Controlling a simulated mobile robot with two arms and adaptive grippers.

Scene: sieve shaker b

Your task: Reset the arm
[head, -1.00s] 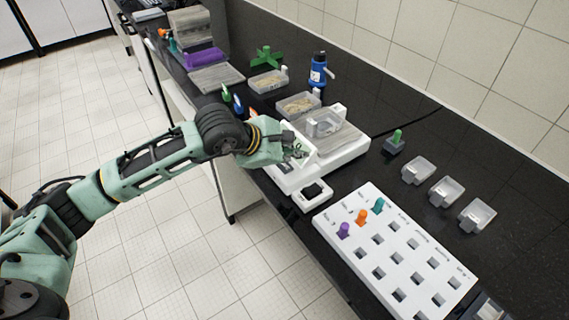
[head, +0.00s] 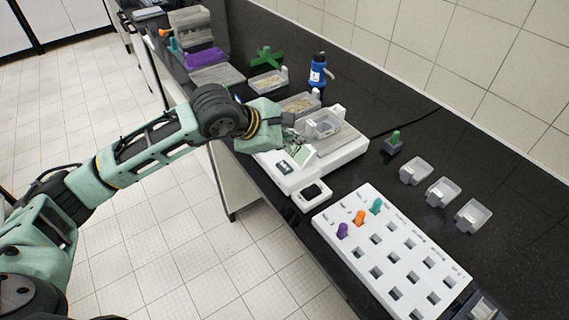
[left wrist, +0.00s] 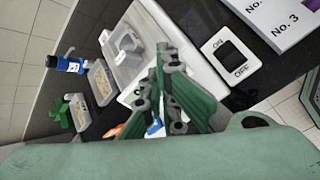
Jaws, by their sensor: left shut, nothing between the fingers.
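My left arm comes in from the left in the head view. Its gripper (head: 297,146) is shut and empty, above the left end of the white sieve shaker (head: 335,152). The gripper's green fingers (left wrist: 166,85) also show in the left wrist view, held together in front of the shaker (left wrist: 180,45). A clear tray (head: 322,125) sits on the shaker. A white switch box (head: 312,195) stands at its near side and also shows in the left wrist view (left wrist: 232,56). My right gripper is not in view.
A white numbered rack (head: 395,255) with purple, orange and teal pegs lies at the front right. Several clear trays (head: 442,192) stand along the right. A blue bottle (head: 317,72), sample trays (head: 268,82) and a green cross-shaped piece (head: 267,56) stand farther back.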

